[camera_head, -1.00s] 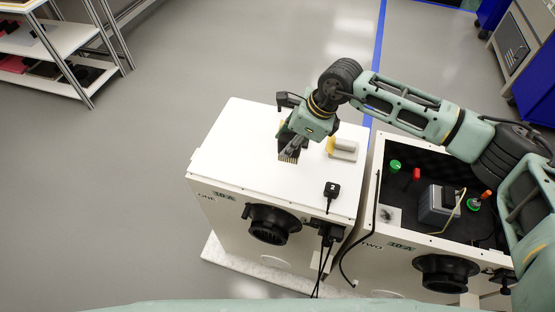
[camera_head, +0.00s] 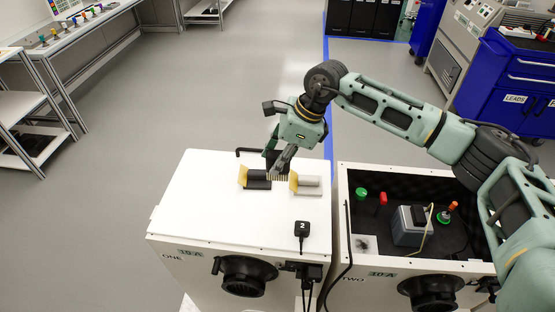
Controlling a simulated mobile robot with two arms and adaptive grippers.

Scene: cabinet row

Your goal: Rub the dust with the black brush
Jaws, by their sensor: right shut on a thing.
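The black brush (camera_head: 259,184), with yellow bristles at its left end, is on or just above the white top of cabinet ONE. My right gripper (camera_head: 277,170) points down at its right end and is shut on it; the fingers hide part of the handle. Whether the brush is clear of the top I cannot tell. A dark smudge that looks like dust (camera_head: 366,245) lies on a pale patch inside open cabinet TWO, at its front left corner. My left gripper is not in view.
A grey brush (camera_head: 311,187) lies just right of the black one. A black plug marked 2 (camera_head: 301,230) is on the front of cabinet ONE's top (camera_head: 185,215). Cabinet TWO (camera_head: 343,190) holds a green knob (camera_head: 361,193), a red knob (camera_head: 383,199) and a grey box (camera_head: 409,228).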

